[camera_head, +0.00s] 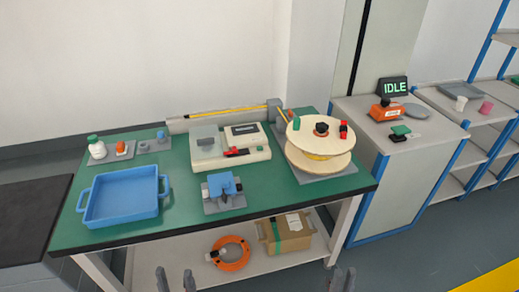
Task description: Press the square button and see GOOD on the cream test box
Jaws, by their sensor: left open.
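The cream test box (205,163) stands at the back middle of the green-topped bench. Its small dark display (244,129) shows no text I can read. A red and black part (236,152) lies along its front. A small green square button (260,148) sits at the box's right front, with nothing touching it. My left gripper (175,281) is at the bottom edge, open and empty, well in front of and below the box. My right gripper (344,280) is at the bottom edge, right of centre, also far from the box; its opening is unclear.
A blue tray (85,201), a blue-topped fixture (210,208) and a wooden reel (298,141) stand around the box. A carton (297,241) and orange coil (245,263) lie on the lower shelf. An orange device (376,112) on the right cabinet has a screen (380,88) reading IDLE.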

